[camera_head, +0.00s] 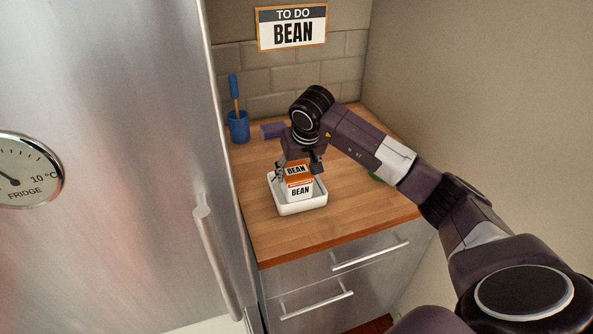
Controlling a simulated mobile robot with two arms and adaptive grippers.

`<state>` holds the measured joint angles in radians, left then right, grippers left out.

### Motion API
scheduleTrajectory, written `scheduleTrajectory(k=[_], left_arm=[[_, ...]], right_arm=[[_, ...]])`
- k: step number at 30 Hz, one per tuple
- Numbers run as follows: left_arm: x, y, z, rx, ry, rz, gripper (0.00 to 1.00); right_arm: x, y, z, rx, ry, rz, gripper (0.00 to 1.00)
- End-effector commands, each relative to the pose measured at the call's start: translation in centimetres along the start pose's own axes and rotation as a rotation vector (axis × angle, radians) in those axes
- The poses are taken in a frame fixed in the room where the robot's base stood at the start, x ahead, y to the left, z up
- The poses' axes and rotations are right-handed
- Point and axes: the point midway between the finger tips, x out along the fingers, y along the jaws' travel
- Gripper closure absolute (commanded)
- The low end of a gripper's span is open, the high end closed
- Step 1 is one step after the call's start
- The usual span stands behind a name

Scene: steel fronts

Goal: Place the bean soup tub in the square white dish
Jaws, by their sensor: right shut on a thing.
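The bean soup tub (300,188) has an orange lid and a white label reading BEAN. It is inside the square white dish (303,208), which sits on the wooden counter. My right gripper (299,166) reaches down from above and is shut on the tub near its top. I cannot tell whether the tub's base touches the dish floor, as the front rim hides it. My left gripper is not in view.
A blue cup with a blue-handled brush (239,127) stands at the back left of the wooden counter (290,240). A green thing (376,178) is partly hidden behind my right arm. The steel fridge (110,170) borders the left side. A sign (292,29) reads TO DO BEAN.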

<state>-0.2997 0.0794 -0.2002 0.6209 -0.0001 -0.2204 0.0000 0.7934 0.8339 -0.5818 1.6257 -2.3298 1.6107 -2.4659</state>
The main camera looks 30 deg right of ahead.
Motion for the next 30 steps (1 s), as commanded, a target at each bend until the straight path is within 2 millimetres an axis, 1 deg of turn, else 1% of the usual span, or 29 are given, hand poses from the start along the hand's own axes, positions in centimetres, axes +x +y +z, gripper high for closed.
scheduleTrajectory(k=[1,2,6,15,18,19,23,30], left_arm=[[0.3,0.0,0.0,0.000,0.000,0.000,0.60],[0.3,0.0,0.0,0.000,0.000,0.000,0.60],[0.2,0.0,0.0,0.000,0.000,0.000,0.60],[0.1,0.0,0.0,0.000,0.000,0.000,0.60],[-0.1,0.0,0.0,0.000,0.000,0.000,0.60],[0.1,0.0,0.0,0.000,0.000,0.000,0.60],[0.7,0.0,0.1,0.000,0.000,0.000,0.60],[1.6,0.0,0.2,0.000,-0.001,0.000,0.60]], right_arm=[[0.2,0.0,0.0,0.000,0.003,0.000,0.83],[0.3,0.0,0.1,0.000,0.000,0.001,0.44],[0.2,0.0,0.1,0.000,0.000,0.001,0.29],[0.1,0.0,0.1,0.000,0.000,0.000,0.28],[-0.4,0.0,-0.1,0.001,0.001,-0.001,0.28],[-0.6,0.0,-0.1,0.000,0.003,0.000,0.28],[-2.8,0.1,-0.2,0.000,0.006,0.000,0.28],[-8.2,0.0,-0.2,0.001,0.006,-0.001,0.28]])
